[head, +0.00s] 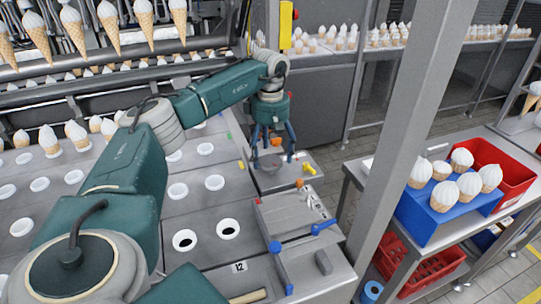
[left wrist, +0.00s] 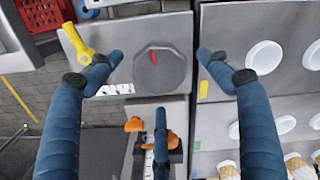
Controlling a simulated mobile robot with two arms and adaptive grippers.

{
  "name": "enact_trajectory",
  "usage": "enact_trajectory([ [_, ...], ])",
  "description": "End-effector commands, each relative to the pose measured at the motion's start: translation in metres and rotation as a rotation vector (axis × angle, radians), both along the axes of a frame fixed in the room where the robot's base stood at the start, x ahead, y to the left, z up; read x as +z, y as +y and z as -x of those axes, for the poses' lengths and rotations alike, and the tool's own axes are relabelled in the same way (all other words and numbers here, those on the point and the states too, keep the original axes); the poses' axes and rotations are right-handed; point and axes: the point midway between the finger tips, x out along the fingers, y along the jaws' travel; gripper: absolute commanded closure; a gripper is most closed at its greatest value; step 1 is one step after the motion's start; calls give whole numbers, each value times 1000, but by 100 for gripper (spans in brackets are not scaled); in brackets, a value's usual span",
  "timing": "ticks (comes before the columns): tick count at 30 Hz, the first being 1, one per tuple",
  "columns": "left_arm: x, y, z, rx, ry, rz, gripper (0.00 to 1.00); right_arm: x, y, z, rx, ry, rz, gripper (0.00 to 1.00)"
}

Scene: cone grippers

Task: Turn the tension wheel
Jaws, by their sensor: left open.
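The tension wheel appears to be the round grey many-sided knob with a red mark (left wrist: 160,68) on a grey metal panel in the left wrist view. Its red mark points up and slightly left. In the head view the knob (head: 270,163) shows partly between my fingers. My left gripper (head: 272,150) is open and points down over it. In the left wrist view the open gripper (left wrist: 160,78) has one blue finger on each side of the knob and a third below it, with gaps visible. Contact cannot be told. My right gripper is not in view.
A yellow lever (left wrist: 80,44) stands beside the knob on the panel. Orange parts (left wrist: 173,142) lie near the third finger. A blue-handled lever (head: 322,227) is nearer. A grey post (head: 395,135) and a blue block with cones (head: 425,222) stand to the right.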

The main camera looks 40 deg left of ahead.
Motion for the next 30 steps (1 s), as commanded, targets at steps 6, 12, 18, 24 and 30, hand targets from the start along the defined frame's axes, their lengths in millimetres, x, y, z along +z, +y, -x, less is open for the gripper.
enact_trajectory([
  [6, -17, 0, 0, 0, 0, 0, 22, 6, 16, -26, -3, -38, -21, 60],
  [12, -19, 0, 0, 0, -1, 0, 22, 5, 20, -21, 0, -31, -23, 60],
  [18, -19, 0, 0, 0, -1, 0, 46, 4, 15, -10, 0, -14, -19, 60],
  [24, -18, 0, 0, 0, 0, 0, 67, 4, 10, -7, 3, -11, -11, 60],
  [30, -18, 0, 0, 25, 1, 0, 67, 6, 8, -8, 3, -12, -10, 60],
])
